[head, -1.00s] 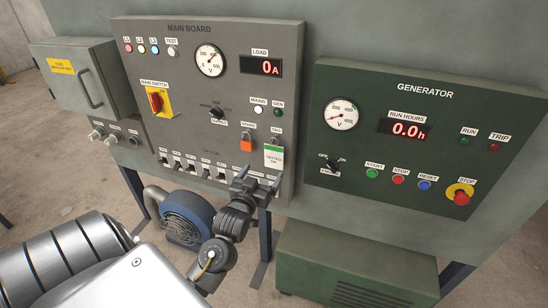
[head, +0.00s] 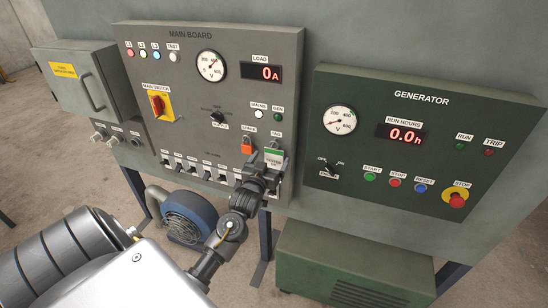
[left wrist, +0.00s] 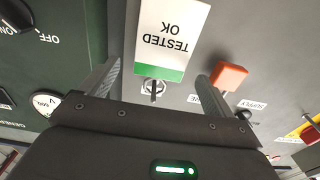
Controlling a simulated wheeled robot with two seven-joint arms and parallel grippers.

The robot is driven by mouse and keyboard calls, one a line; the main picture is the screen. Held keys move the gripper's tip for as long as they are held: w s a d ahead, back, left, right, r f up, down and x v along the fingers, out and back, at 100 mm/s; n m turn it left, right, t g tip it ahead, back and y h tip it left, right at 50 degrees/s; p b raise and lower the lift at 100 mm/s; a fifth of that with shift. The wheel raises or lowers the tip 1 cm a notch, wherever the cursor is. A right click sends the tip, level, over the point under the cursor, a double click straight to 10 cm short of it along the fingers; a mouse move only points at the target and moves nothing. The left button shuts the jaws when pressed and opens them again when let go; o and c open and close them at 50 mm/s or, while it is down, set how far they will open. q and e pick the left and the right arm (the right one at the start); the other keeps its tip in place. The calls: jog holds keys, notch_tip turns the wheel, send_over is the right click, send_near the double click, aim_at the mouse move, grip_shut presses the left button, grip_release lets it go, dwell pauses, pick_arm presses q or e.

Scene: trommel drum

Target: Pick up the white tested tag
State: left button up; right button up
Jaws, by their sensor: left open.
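The white tested tag (head: 274,154) with a green top strip hangs on its hook at the lower right of the main board; my gripper hides its lower part in the head view. It also shows in the left wrist view (left wrist: 172,38), upside down, reading TESTED OK. My left gripper (head: 265,172) is open in front of the tag's lower part. In the left wrist view its two fingers (left wrist: 158,78) stand apart to either side of the tag's green end, with nothing held. Contact with the tag cannot be told. My right gripper is not in view.
An orange padlock (head: 246,145) hangs just left of the tag. It sits close outside one finger in the left wrist view (left wrist: 230,76). A row of breaker switches (head: 200,171) runs below. The green generator panel (head: 400,220) stands to the right.

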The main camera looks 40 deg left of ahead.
pick_arm(q)
jog(key=x, duration=0.2)
jog(key=shift+w+a, duration=0.15)
jog(key=shift+w, duration=0.15)
jog(key=shift+c, duration=0.7)
jog(key=c, duration=0.9)
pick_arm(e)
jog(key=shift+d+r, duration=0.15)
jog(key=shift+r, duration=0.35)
pick_arm(q)
jog(key=shift+r, duration=0.45)
jog(key=shift+s+r+b, duration=0.1)
jog(key=shift+s+b, duration=0.2)
jog(key=shift+b, duration=0.1)
jog(key=b+v, duration=0.4)
jog(key=v, duration=1.3)
jog(key=shift+s+d+r+b, duration=0.15)
jog(key=shift+s+d+b, duration=0.05)
jog(key=shift+d+b, duration=0.15)
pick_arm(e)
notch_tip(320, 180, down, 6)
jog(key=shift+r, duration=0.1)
